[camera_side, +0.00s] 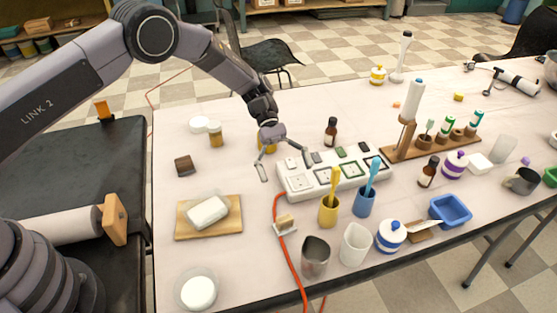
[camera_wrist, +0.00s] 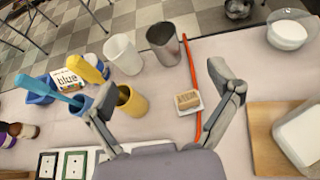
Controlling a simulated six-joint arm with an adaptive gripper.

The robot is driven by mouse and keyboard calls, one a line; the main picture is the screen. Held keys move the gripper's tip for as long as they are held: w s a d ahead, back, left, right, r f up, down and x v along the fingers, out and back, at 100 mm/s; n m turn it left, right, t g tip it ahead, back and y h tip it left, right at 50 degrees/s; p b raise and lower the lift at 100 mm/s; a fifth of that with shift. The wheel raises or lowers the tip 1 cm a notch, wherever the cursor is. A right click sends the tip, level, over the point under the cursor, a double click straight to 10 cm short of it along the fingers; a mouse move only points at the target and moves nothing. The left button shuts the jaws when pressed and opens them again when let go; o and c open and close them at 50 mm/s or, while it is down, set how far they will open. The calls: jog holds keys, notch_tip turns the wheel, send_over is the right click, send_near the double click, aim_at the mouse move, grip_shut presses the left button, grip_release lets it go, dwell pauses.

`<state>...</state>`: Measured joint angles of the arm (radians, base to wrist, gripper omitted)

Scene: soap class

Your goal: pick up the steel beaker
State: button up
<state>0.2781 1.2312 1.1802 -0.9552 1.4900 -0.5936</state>
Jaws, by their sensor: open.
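The steel beaker (camera_side: 315,257) stands upright near the front edge of the table in the side view. In the wrist view the steel beaker (camera_wrist: 163,46) is at the top middle, beyond my fingertips. My gripper (camera_side: 286,166) is open and empty above the table, at the left end of the white power strip. It is behind and above the beaker, well apart from it. In the wrist view my gripper (camera_wrist: 168,95) has its fingers spread wide, with a small brown block in a white dish (camera_wrist: 187,101) seen between them.
A white cup (camera_side: 354,244) stands just right of the beaker. An orange cable (camera_side: 284,245) runs along its left. Yellow (camera_side: 328,211) and blue (camera_side: 366,201) cups with brushes stand behind. A grey mug (camera_side: 522,181) stands far right.

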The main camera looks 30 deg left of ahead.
notch_tip(320, 180, down, 3)
jog(key=d, duration=0.1)
send_near(321, 266)
jog(key=shift+s+d+f+n+g+h, duration=0.15)
jog(key=shift+d+f, duration=0.05)
jog(key=shift+f, duration=0.3)
jog(key=shift+s+d+f+n+g+h, duration=0.15)
jog(key=shift+d+f, duration=0.1)
jog(key=shift+f, duration=0.2)
jog(key=x, duration=0.5)
jog(key=shift+s+d+f, duration=0.1)
jog(key=shift+d+f, duration=0.1)
jog(key=shift+f, duration=0.05)
jog(key=c, duration=1.3)
jog(key=shift+o, duration=0.2)
